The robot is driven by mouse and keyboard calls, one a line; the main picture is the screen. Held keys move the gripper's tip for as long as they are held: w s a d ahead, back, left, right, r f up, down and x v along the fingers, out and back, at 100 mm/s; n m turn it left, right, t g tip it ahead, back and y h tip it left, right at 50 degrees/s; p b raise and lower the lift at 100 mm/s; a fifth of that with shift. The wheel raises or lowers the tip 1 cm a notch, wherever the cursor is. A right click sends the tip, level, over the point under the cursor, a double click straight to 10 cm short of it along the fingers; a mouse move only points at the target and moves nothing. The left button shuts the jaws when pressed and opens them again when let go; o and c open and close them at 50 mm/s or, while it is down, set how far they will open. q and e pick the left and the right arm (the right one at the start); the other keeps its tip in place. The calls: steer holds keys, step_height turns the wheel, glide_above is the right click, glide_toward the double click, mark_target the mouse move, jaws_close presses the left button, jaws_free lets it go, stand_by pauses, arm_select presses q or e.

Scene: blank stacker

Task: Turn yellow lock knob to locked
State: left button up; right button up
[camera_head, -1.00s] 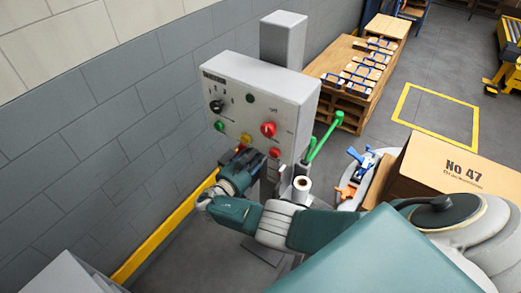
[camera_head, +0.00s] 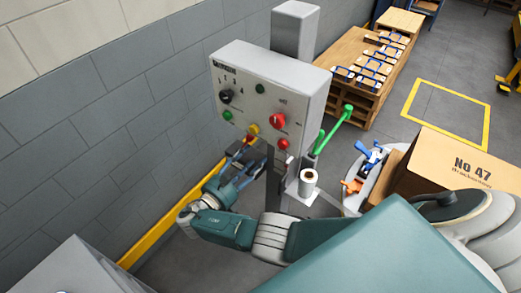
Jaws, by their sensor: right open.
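The yellow lock knob (camera_head: 253,129) is on the lower middle of the front of a grey control panel (camera_head: 305,88), with a small red part at its lower edge. The knob is too small to read its lock position. My right gripper (camera_head: 247,158) is open and empty, just below and in front of the knob, with a small visible gap to it. My left gripper is out of view.
The panel also carries a black selector (camera_head: 225,96), a large red knob (camera_head: 278,121) and green buttons. A green lever (camera_head: 338,125) and a white roll (camera_head: 308,181) are right of the post. A cardboard box (camera_head: 455,175) stands at right.

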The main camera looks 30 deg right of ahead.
steer(key=shift+v, duration=1.25)
